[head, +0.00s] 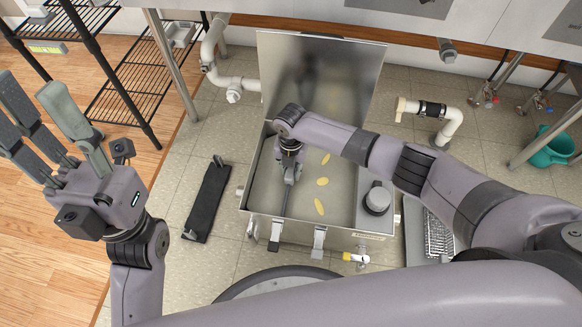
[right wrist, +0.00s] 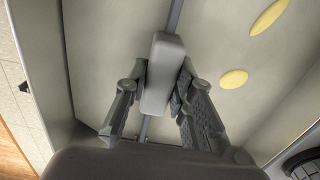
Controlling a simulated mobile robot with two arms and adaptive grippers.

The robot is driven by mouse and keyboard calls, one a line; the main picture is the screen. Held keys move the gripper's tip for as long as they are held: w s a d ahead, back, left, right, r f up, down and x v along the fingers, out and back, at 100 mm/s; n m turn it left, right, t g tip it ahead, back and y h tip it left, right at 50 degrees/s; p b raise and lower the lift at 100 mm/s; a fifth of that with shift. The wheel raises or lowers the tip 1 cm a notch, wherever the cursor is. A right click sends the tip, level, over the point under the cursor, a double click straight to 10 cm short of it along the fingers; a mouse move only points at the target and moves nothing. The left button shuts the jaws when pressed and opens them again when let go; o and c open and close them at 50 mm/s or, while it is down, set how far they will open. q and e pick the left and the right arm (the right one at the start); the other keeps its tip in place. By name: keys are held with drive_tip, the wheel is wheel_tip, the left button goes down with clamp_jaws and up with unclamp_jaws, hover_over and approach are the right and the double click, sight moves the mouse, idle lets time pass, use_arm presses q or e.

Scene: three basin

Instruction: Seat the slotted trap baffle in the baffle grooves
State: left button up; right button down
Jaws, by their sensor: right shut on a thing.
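My right gripper (head: 291,168) reaches down into the open steel tank (head: 362,228). In the right wrist view, its two fingers (right wrist: 163,100) are shut on the grey grip block (right wrist: 163,75) of a thin plate seen edge-on, which I take to be the slotted trap baffle (right wrist: 174,15). In the head view the baffle (head: 287,200) shows as a narrow dark strip below the gripper, towards the tank's front wall. Its slots and the baffle grooves cannot be made out, so I cannot tell whether it is seated. My left gripper (head: 52,122) is open and empty, raised left of the tank.
The tank lid (head: 320,80) stands open behind. A dark flat plate (head: 207,203) lies on the tiles at left. A metal tray (head: 437,236) is at right. A wire rack (head: 145,80) stands back left.

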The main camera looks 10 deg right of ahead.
drive_tip(key=shift+f, duration=0.15)
drive_tip(key=c, duration=1.3)
unclamp_jaws()
